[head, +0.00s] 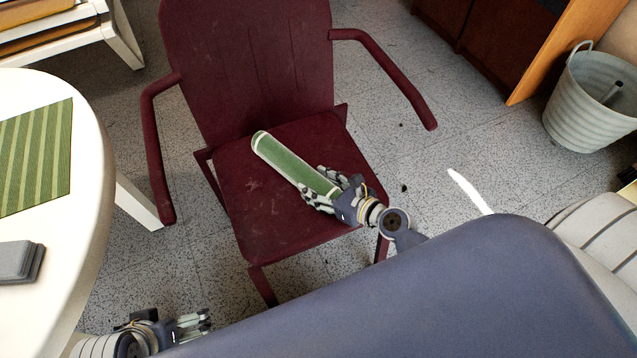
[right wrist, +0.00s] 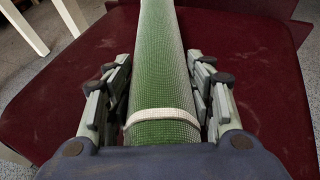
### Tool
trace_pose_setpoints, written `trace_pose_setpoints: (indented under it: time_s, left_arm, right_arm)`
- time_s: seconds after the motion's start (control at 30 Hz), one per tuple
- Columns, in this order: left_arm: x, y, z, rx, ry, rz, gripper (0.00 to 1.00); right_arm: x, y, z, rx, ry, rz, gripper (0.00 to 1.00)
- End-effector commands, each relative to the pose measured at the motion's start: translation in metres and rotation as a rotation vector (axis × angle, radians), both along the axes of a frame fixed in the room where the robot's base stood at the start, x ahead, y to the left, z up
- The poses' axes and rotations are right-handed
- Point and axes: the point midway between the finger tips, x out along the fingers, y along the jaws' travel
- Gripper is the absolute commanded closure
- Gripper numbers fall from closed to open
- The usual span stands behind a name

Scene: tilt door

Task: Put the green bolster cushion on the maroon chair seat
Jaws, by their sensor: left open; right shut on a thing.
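The green bolster cushion (head: 285,160) has pale bands near its ends and lies over the maroon chair seat (head: 260,210). My right gripper (head: 330,190) is shut on the cushion's near end. In the right wrist view, the cushion (right wrist: 160,70) runs away between the two fingers of my right gripper (right wrist: 160,105), with the seat (right wrist: 255,60) behind and below it. I cannot tell whether the cushion touches the seat. My left gripper (head: 197,325) is open and empty at the bottom left, low beside the white table.
A white round table (head: 85,240) with a green striped mat (head: 35,155) and grey slabs (head: 18,262) stands at the left. The chair's armrests (head: 160,150) flank the seat. A metal bucket (head: 590,105) stands at the right. Speckled floor lies open between chair and bucket.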

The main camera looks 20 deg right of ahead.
Motion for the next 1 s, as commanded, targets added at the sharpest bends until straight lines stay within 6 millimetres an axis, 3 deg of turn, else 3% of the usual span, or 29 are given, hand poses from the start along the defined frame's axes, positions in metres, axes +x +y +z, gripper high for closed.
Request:
trace_pose_setpoints:
  time_s: [1.0]
  left_arm:
    - [0.0093,-0.0023,0.0008,-0.008,-0.043,-0.003,0.0]
  right_arm:
    - [0.0008,0.0,-0.0039,0.001,-0.003,-0.001,0.84]
